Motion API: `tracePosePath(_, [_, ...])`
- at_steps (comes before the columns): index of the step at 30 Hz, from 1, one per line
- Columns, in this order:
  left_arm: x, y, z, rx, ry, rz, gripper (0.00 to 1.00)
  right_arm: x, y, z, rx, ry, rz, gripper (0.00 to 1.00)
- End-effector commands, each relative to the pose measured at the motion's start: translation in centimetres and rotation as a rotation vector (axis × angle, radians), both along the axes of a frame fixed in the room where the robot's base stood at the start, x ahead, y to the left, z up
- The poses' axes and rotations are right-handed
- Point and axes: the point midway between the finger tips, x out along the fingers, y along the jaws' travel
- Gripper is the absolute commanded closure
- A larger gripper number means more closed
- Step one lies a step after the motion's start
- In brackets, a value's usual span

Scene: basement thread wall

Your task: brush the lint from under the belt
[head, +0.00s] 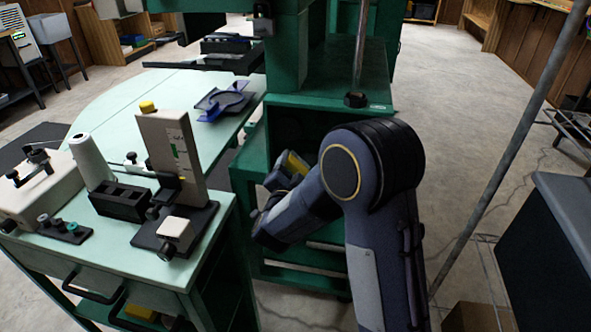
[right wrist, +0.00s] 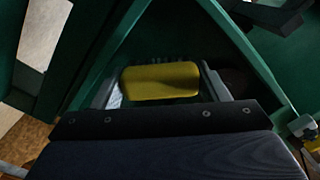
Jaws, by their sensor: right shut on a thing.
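My right gripper (head: 284,172) reaches into the open front of the green machine stand (head: 250,160), below its top. It is shut on a yellow block (head: 297,163), which may be the handle of the brush. In the right wrist view the yellow block (right wrist: 160,81) sits between the grey fingers, inside a dark green frame. Its far side is hidden, so I cannot see bristles. I cannot make out the belt or any lint in either view. My left gripper is in neither view.
A pale green bench (head: 215,135) with a blue bracket (head: 222,102) stands left of the stand. A nearer cabinet carries a white cone (head: 91,160) and a gauge (head: 172,150). A slanted grey pole (head: 510,150) and dark bin (head: 560,240) are at the right.

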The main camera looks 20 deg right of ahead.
Motion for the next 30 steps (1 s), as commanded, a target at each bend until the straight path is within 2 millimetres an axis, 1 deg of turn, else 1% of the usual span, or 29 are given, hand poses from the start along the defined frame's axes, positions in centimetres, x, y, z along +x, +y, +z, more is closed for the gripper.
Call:
tracePosePath(8, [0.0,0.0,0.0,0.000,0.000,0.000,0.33,0.1,0.0,0.0,0.000,0.000,0.000,0.50])
tracePosePath(30, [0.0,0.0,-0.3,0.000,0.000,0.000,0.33,1.2,-0.9,0.0,0.000,0.000,0.000,0.50])
